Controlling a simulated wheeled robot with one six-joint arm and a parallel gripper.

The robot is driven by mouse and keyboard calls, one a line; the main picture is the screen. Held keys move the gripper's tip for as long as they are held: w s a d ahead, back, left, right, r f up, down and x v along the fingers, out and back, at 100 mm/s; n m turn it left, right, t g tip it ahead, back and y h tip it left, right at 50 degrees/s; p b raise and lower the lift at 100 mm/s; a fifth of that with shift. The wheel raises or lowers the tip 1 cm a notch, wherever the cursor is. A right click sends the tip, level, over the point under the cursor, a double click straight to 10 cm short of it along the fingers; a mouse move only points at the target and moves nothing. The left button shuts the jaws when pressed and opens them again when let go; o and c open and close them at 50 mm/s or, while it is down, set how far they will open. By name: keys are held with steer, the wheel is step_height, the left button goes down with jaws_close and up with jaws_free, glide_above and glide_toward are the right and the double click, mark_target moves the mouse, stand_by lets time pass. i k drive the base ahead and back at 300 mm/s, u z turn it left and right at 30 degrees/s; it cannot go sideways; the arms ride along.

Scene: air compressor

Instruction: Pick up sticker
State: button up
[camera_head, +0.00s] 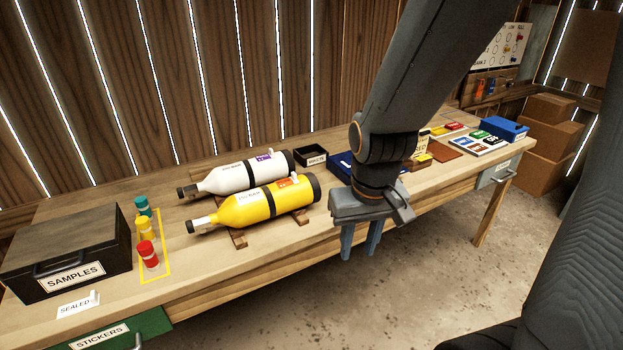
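A white sticker marked SEALED (75,306) lies at the front left of the workbench, in front of the black SAMPLES box (68,255). A small white piece stands up at its right end. A green drawer front labelled STICKERS (153,324) is below the bench edge there; its inside is not visible. My gripper (360,254) points down in front of the bench's front edge, right of the cylinders and far to the right of the SEALED sticker. Its two fingers are apart with nothing between them.
A white cylinder (226,178) and a yellow cylinder (245,207) lie on wooden cradles. Small green, yellow and red bottles (148,255) stand in a yellow outline. A small black bin (310,157) is behind. Cardboard boxes (550,137) stand at the far right.

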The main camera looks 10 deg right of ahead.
mark_target(287, 182)
steer(key=z, duration=0.95)
steer(key=i, duration=1.35)
steer(key=u, duration=2.65)
